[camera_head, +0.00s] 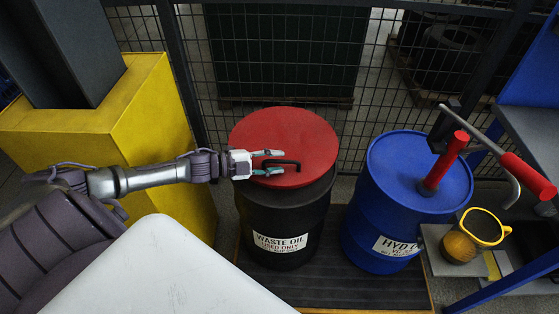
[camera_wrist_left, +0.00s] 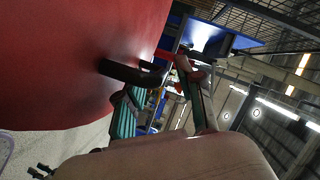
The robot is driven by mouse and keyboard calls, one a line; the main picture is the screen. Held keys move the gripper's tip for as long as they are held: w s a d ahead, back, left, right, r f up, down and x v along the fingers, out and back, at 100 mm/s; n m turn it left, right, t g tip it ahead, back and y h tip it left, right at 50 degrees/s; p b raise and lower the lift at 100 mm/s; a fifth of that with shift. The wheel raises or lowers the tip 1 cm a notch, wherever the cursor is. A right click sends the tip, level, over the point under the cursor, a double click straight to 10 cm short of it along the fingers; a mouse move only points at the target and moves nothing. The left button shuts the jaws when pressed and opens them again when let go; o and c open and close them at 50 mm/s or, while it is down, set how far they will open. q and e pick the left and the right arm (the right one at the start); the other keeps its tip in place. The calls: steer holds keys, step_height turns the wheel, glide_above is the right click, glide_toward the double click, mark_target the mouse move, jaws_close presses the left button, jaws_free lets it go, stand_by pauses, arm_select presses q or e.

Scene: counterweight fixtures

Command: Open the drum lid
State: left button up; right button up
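The red drum lid (camera_head: 304,136) lies flat on the black "WASTE OIL" drum (camera_head: 285,215) in the middle of the head view. It also fills the upper left of the left wrist view (camera_wrist_left: 70,50). A black bar handle (camera_head: 294,163) stands on the lid near its front left; it also shows in the left wrist view (camera_wrist_left: 128,72). My left gripper (camera_head: 276,162) reaches in from the left, low over the lid. Its fingers are apart, one on either side of the handle. I cannot tell whether they touch it. My right gripper is not in view.
A blue drum (camera_head: 372,228) with a red-handled pump (camera_head: 450,160) stands close on the right. A yellow block (camera_head: 150,110) stands behind my left arm. A wire mesh fence (camera_head: 375,60) runs behind the drums.

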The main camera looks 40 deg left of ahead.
arm_select(q)
steer(key=shift+x, duration=0.8)
steer(key=shift+c, duration=0.3)
jaws_close()
